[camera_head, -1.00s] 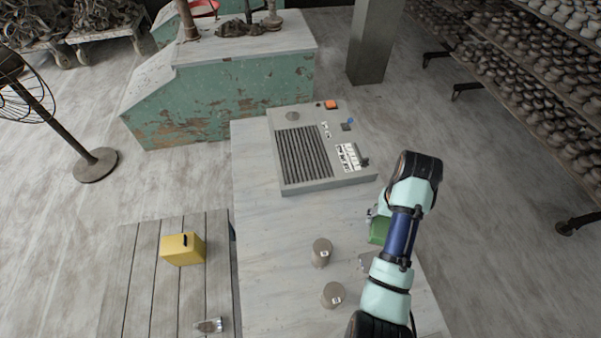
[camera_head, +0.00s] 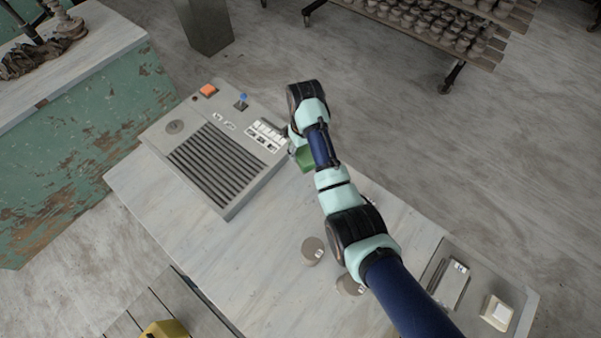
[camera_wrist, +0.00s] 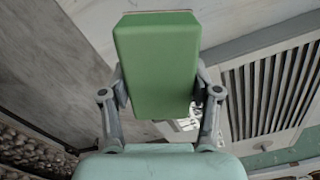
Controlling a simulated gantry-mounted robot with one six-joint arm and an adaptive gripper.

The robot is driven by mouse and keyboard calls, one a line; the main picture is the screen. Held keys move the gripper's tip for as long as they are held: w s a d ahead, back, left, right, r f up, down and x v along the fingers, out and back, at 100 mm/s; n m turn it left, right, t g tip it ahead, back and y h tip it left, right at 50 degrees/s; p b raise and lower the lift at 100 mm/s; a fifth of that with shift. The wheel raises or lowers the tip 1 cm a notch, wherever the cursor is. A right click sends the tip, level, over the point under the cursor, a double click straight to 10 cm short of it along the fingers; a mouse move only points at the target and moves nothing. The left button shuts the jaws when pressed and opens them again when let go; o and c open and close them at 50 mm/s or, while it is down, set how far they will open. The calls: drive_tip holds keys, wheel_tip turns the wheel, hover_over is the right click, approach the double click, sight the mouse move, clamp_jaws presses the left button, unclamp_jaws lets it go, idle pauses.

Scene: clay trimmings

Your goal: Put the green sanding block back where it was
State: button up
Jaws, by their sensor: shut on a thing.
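The green sanding block (camera_head: 305,158) is held in my gripper (camera_head: 297,146), partly hidden by my arm in the head view. In the wrist view the green block (camera_wrist: 158,65) fills the upper middle, with the two fingers of my gripper (camera_wrist: 161,88) closed on its sides. The block is beside the right edge of the grey slatted unit (camera_head: 228,208), over the table's far edge area. I cannot tell its exact height, or whether it touches anything below.
The pale table (camera_head: 265,290) bears two grey-brown cylinders (camera_head: 313,250) near my arm. A grey tray (camera_head: 520,312) at lower right holds a metal piece (camera_head: 452,284) and a whitish block (camera_head: 496,312). A yellow box (camera_head: 165,329) shows at lower left. Pottery racks stand beyond.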

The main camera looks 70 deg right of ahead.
wheel_tip(320, 180, down, 12)
drive_tip(key=b, duration=0.3)
drive_tip(key=shift+w, duration=0.15)
drive_tip(key=shift+f, duration=0.2)
drive_tip(key=o, duration=1.1)
drive_tip(key=shift+r, duration=0.1)
wheel_tip(320, 180, up, 12)
drive_tip(key=p, duration=0.3)
drive_tip(key=shift+r+p, duration=0.1)
drive_tip(key=shift+p, duration=0.2)
